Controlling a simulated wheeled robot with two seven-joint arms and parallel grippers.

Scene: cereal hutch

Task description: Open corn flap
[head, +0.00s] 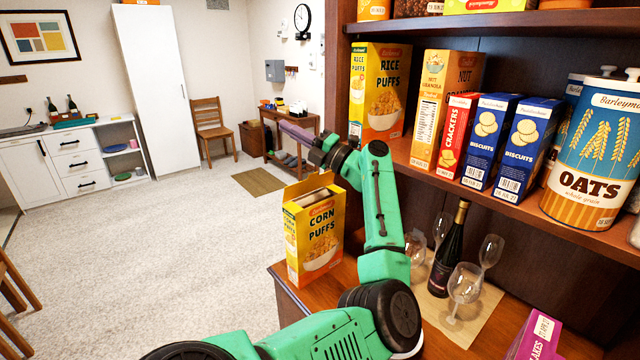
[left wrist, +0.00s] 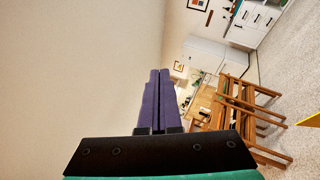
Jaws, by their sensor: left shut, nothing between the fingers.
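The yellow Corn Puffs box (head: 312,248) stands upright on the hutch's wooden counter, left of my arm. A yellow flap (head: 306,186) stands up at the back of its top, and a pale brown surface shows in front of it; I cannot tell how far the top is open. My left gripper (head: 284,128) is shut and empty, above and apart from the box, its purple fingers pointing left. In the left wrist view the fingers (left wrist: 159,73) are together. A yellow corner (left wrist: 312,119) at the right edge may be the box. My right gripper is not in view.
A dark bottle (head: 447,255) and several glasses stand on a mat (head: 435,312) right of my arm. A purple box (head: 538,338) is at the front right. The shelf above holds Rice Puffs (head: 378,95), other boxes and an oats tin (head: 592,160). Floor left of the counter is free.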

